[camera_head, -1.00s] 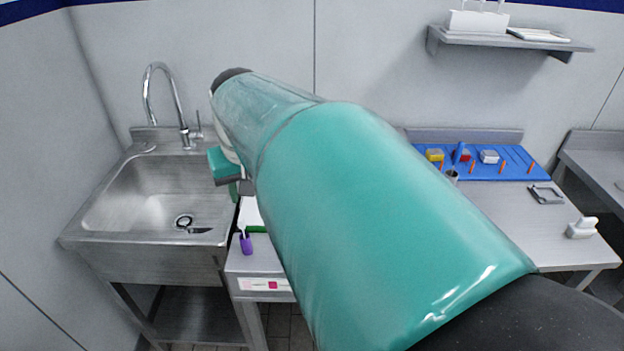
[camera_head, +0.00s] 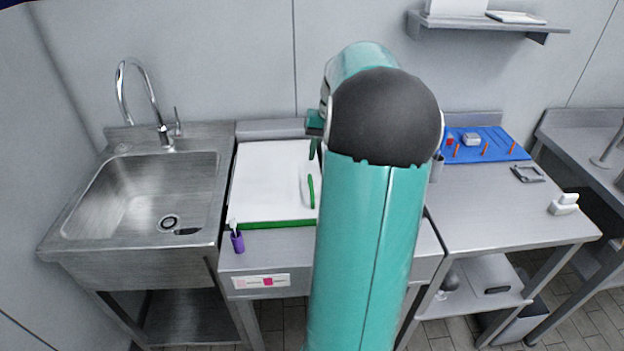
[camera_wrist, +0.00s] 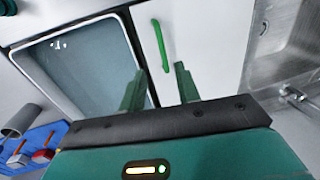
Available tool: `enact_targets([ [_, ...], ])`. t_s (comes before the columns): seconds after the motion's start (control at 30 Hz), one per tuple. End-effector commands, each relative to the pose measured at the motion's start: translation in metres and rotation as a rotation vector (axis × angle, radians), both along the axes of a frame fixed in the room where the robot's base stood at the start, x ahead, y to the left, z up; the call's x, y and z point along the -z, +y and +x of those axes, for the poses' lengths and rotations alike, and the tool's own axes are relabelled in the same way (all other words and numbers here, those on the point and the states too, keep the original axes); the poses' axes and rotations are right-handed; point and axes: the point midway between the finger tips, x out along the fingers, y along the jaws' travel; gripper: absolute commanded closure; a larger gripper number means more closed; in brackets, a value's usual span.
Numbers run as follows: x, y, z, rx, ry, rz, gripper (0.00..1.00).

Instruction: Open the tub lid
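The white lid panel (camera_head: 265,175) lies flat on the counter right of the sink, with a green front edge. Its thin green handle (camera_head: 311,190) also shows in the wrist view (camera_wrist: 160,45). Beside the panel, the wrist view shows a white-rimmed, grey-blue recess (camera_wrist: 80,65) that looks like an uncovered tub interior; my arm hides it in the head view. My gripper (camera_wrist: 158,68) is open and empty, fingers apart. In the wrist picture the handle's near end lies between the fingertips; I cannot tell the height gap. In the head view the gripper is mostly hidden.
A steel sink (camera_head: 140,200) with a tall faucet is at left. A purple cup (camera_head: 237,242) holding a brush stands at the counter's front. A blue tray (camera_head: 480,145) with small parts lies at right. A wall shelf (camera_head: 490,25) is above.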

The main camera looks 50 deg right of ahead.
Motion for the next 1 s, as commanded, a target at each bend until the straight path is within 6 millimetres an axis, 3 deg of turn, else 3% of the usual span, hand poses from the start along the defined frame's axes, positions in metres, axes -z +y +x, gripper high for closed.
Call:
enact_targets([
  [0.4, 0.077, 0.012, 0.016, -0.003, 0.0, 0.002, 0.67],
  [0.6, 0.092, 0.014, 0.018, -0.004, 0.001, -0.001, 0.67],
  [0.87, 0.093, 0.014, 0.019, -0.004, 0.0, -0.001, 0.67],
  [1.0, 0.092, 0.014, 0.019, -0.004, 0.0, -0.001, 0.95],
])
